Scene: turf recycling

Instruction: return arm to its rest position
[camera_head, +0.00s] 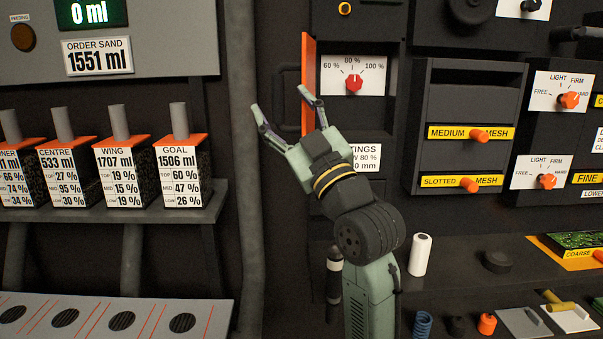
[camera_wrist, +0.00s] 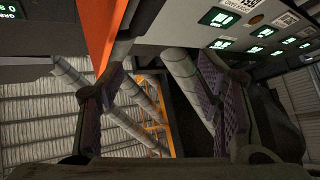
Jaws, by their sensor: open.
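My gripper (camera_head: 281,117) is open and empty, with its fingers spread and pointing up and left. It is raised in front of the machine, just below and left of the red-knob dial panel (camera_head: 353,76) and beside the open orange-edged door (camera_head: 308,84). My arm rises from the bottom centre and partly covers a white settings label (camera_head: 366,158). In the wrist view both fingers of my gripper (camera_wrist: 162,105) stand apart with nothing between them. The orange door (camera_wrist: 100,35) shows close beside the left finger there.
A grey vertical pipe (camera_head: 242,160) stands left of my gripper. Labelled sample boxes (camera_head: 120,180) sit on a shelf at left. A white cylinder (camera_head: 420,254) and a dark puck (camera_head: 497,261) stand on the right-hand shelf. Mesh drawers (camera_head: 470,133) are at right.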

